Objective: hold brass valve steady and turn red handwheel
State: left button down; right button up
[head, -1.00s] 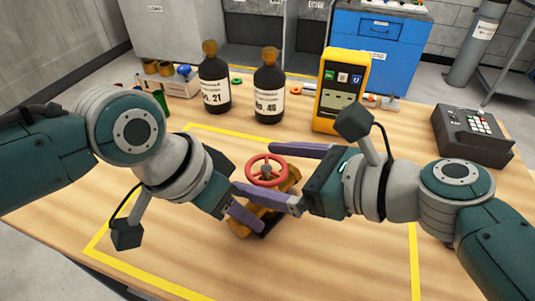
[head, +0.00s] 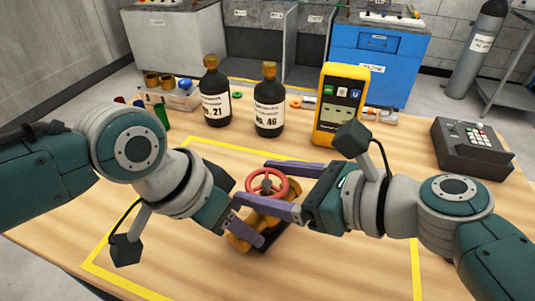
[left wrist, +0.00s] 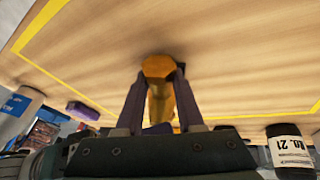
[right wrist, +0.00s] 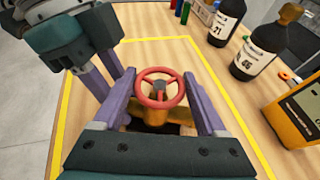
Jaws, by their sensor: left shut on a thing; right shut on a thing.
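The brass valve (head: 272,220) lies on the table inside the yellow outline, with the red handwheel (head: 267,182) on top. My left gripper (head: 248,228) is shut on the valve's left end. In the left wrist view its fingers hug both sides of the brass body (left wrist: 158,68). My right gripper (head: 253,183) reaches in from the right and is shut on the handwheel, with one finger on the far side and one on the near side. In the right wrist view the wheel (right wrist: 160,72) sits between the fingers. The valve's underside is hidden.
Two dark bottles, No. 21 (head: 216,95) and No. 46 (head: 268,103), and a yellow meter (head: 340,105) stand behind the valve. A dark keypad device (head: 473,148) is at the right. The marked area in front of the valve is clear.

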jog(key=shift+n+g+y, duration=0.6)
jog(key=shift+n+g, duration=0.5)
jog(key=shift+g, duration=0.1)
jog(key=shift+n+g, duration=0.5)
jog(key=o, duration=1.3)
jog(key=shift+y, duration=0.3)
jog(key=v, duration=0.7)
jog(key=shift+d+r, duration=0.15)
jog(key=shift+d, duration=0.05)
jog(key=shift+s, duration=0.1)
